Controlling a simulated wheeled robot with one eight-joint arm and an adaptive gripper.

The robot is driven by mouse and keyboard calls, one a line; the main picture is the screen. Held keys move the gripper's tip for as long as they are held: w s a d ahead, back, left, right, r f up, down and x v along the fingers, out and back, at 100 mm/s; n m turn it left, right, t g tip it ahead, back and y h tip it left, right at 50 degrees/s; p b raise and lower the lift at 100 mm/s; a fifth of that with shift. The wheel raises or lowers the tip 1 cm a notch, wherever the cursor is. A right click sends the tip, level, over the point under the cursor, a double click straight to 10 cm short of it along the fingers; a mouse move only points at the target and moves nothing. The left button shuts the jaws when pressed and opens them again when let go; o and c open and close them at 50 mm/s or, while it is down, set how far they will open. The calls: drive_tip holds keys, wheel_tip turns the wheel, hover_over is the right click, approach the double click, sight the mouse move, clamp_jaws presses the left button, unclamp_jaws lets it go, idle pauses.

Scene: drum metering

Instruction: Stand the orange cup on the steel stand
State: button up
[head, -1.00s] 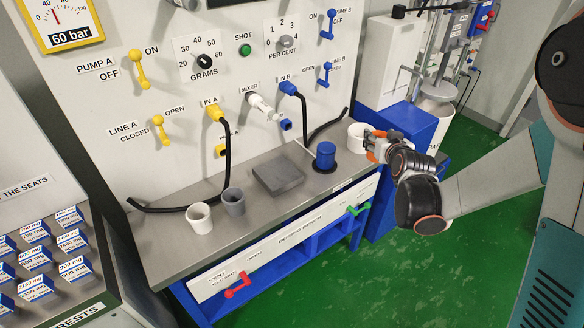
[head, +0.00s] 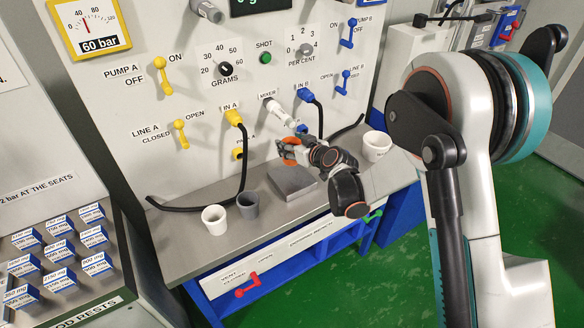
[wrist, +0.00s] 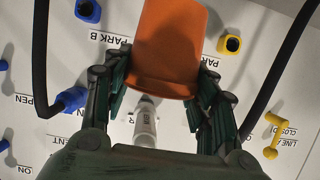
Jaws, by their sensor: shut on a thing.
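The orange cup (head: 291,140) is in the jaws of my gripper (head: 296,150), up in front of the panel under the mixer nozzle (head: 276,112). The wrist view shows the cup (wrist: 167,45) between both fingers (wrist: 160,85), filling the upper middle. The jaws are shut on it. The steel stand (head: 292,187), a flat grey block on the bench, lies below the gripper. The arm hides part of it. The cup is apart from the stand. The mixer nozzle also shows in the wrist view (wrist: 145,125), just past the cup.
A white cup (head: 214,221) and a grey cup (head: 248,207) stand left of the stand on the bench (head: 190,240). Another white cup (head: 377,146) stands at the right. Black hoses (head: 243,170) hang from the panel. The blue cylinder is hidden behind my arm.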

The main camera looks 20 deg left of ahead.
sight(292, 162)
wheel_tip(292, 162, down, 8)
drive_tip(key=shift+r+b, duration=0.2)
drive_tip(key=shift+b, duration=0.7)
drive_tip(key=shift+f, duration=0.15)
drive_tip(key=o, duration=1)
drive_tip(key=shift+o, duration=0.2)
drive_tip(key=shift+r, duration=0.25)
drive_tip(key=p+v, duration=0.2)
drive_tip(key=v, duration=1)
